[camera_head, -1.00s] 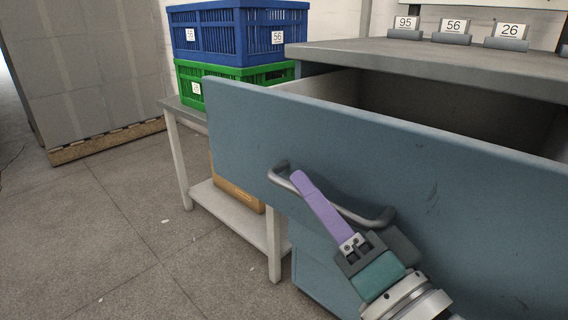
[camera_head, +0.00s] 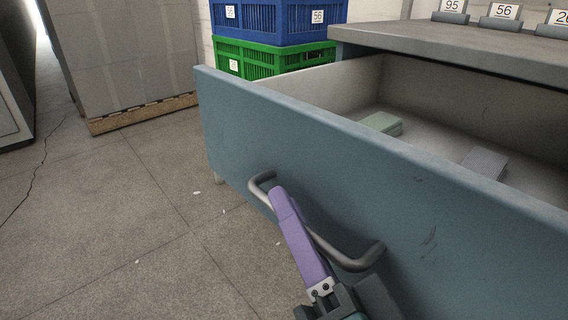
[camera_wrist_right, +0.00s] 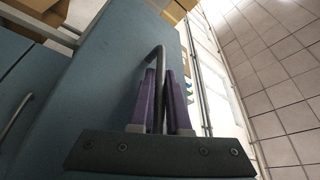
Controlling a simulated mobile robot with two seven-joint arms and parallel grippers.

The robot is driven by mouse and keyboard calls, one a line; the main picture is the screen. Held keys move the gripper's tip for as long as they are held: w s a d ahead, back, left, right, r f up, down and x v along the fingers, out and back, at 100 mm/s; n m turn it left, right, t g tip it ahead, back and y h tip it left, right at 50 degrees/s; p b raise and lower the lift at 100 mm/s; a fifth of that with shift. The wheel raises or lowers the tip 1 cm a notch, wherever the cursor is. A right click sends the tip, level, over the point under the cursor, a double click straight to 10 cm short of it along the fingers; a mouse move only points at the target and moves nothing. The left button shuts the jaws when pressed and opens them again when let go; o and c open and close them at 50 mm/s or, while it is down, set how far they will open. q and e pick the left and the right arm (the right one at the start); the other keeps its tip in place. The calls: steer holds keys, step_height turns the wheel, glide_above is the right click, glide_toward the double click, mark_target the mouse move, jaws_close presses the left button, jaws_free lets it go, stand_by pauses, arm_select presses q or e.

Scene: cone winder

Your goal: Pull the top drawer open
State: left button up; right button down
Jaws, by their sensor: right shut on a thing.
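The top drawer (camera_head: 300,140) has a blue-grey front and stands well open, so its pale inside shows behind the front. Its grey bar handle (camera_head: 345,259) is on the front face. My right gripper (camera_head: 283,200) is shut on the handle, with a purple finger lying across the bar. In the right wrist view both purple fingers of the gripper (camera_wrist_right: 161,100) close around the handle (camera_wrist_right: 157,58). The left gripper is not in view.
A pale green block (camera_head: 380,123) and a grey block (camera_head: 485,160) lie inside the drawer. Blue (camera_head: 275,18) and green (camera_head: 270,60) crates are stacked behind it. A wrapped pallet load (camera_head: 125,50) stands back left.

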steer(key=c, duration=0.9)
jaws_free()
steer(key=p+v, duration=0.1)
steer(key=v, duration=0.9)
